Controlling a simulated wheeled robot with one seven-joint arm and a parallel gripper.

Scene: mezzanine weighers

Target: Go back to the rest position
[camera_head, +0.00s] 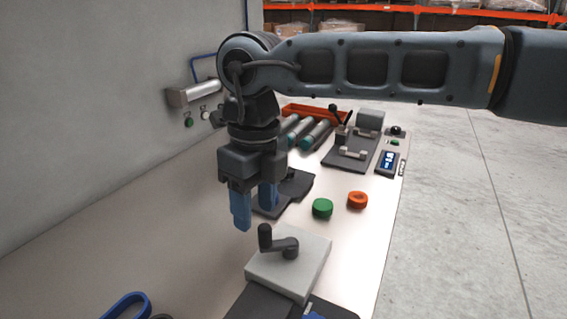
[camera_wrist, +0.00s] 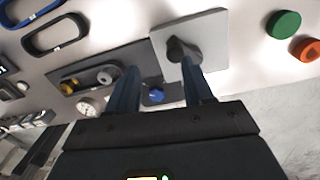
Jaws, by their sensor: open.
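My gripper (camera_head: 254,208) hangs from my arm above the bench, pointing down, with its two blue fingers apart and nothing between them. It is behind and a little left of a grey block with a dark crank handle (camera_head: 278,244) in the head view. In the wrist view my gripper (camera_wrist: 160,92) shows both blue fingers spread, and the crank block (camera_wrist: 213,40) lies beyond the right finger, which partly covers it. I cannot tell how far the fingertips are from the crank.
A fixture plate with a display (camera_head: 388,161) and rollers (camera_head: 316,134) stand farther back. A wall (camera_head: 100,100) borders the bench on the left. Blue loops (camera_head: 128,305) lie at the front.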

